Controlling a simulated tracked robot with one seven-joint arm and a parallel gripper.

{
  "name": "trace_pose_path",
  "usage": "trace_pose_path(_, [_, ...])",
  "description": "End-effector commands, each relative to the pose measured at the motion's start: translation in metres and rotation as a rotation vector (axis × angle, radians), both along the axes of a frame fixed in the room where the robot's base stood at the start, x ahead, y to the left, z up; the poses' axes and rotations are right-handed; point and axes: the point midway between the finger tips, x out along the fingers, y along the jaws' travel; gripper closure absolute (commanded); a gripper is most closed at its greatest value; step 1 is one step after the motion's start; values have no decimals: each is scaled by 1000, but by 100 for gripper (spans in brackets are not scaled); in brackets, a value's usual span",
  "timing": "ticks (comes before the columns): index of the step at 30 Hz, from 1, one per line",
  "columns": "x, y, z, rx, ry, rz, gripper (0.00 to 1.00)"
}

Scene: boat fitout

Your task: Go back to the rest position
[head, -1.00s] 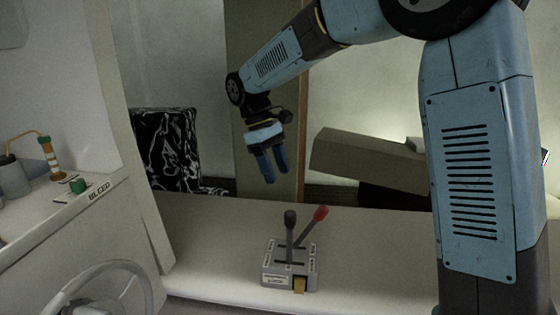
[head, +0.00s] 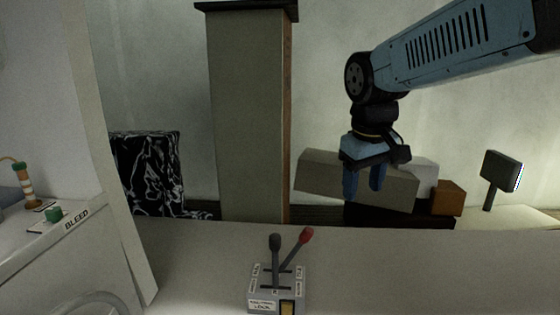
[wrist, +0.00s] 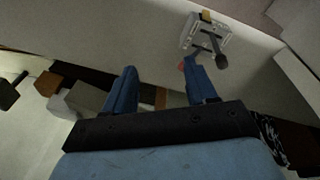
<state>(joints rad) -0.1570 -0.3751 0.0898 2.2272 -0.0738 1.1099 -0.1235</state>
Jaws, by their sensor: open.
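My gripper (head: 364,184) hangs in the air with its blue fingers pointing down, above and beyond the right part of the grey counter. It is open and empty. In the wrist view my gripper (wrist: 162,90) shows two blue fingers spread apart with nothing between them. The lever box (head: 277,289), with one black-knobbed and one red-knobbed lever, stands on the counter to the lower left of my gripper. The lever box also shows at the top of the wrist view (wrist: 208,36), apart from the fingers.
The grey counter (head: 200,255) is mostly clear. A tall post (head: 248,120) stands behind it. Boxes (head: 318,172) and a dark panel on a stand (head: 500,170) are at the back right. A patterned black-and-white chair (head: 148,170) and a console with a green knob (head: 53,214) are left.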

Motion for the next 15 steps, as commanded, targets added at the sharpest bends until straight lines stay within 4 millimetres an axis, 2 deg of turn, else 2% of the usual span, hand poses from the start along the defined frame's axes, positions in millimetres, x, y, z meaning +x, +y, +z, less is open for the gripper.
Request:
trace_pose_path(3, [-23,-22,0,39,-70,-85,43])
trace_pose_path(9, [-57,-49,-6,107,-180,-220,43])
trace_pose_path(15, [-83,-66,-15,162,-266,-320,43])
